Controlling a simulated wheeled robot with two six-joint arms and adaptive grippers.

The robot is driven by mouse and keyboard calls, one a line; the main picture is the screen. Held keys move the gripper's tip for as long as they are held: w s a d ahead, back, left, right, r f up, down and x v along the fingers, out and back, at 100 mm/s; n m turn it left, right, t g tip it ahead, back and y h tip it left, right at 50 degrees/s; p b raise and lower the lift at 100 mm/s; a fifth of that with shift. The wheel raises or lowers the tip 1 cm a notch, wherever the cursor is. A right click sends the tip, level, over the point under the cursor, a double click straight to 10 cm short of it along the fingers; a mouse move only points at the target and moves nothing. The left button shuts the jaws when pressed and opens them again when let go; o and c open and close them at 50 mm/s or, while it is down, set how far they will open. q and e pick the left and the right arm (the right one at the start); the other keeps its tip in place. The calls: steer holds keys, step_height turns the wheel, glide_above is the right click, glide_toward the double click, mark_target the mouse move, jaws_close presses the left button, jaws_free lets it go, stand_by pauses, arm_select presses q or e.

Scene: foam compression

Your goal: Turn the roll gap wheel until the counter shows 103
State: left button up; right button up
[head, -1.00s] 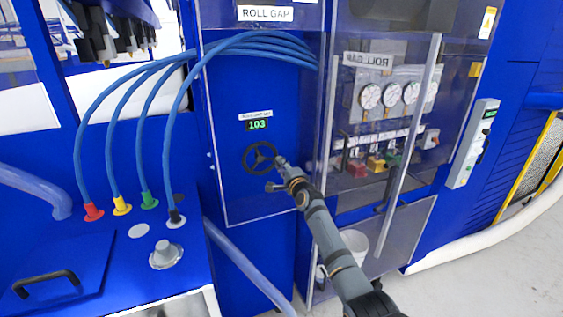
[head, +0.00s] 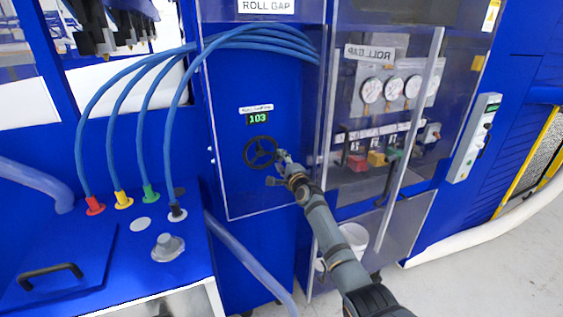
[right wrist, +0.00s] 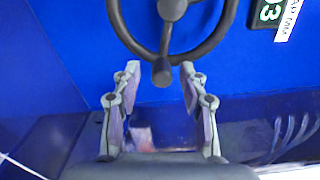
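The black roll gap wheel (head: 249,160) is mounted on the blue panel, below a small counter (head: 258,119) whose green digits read 103. In the right wrist view the wheel (right wrist: 194,53) is at the top, and its round handle knob (right wrist: 162,72) points toward the camera. My right gripper (head: 276,168) is at the wheel's lower right. In the right wrist view the right gripper (right wrist: 160,73) is open, one finger on each side of the knob, with gaps showing. Part of the counter (right wrist: 271,11) shows at the top right there. My left gripper is not in view.
A clear panel edge (head: 322,130) stands just right of the wheel, near my right arm. Behind the clear cover to the right are gauges (head: 371,90) and coloured valves (head: 376,158). Blue hoses (head: 170,120) arch over at the left. A white bucket (head: 354,237) stands below.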

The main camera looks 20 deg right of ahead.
steer(key=shift+s, duration=0.1)
steer(key=s, duration=1.1)
steer(key=shift+s+d, duration=0.2)
steer(key=shift+s, duration=0.2)
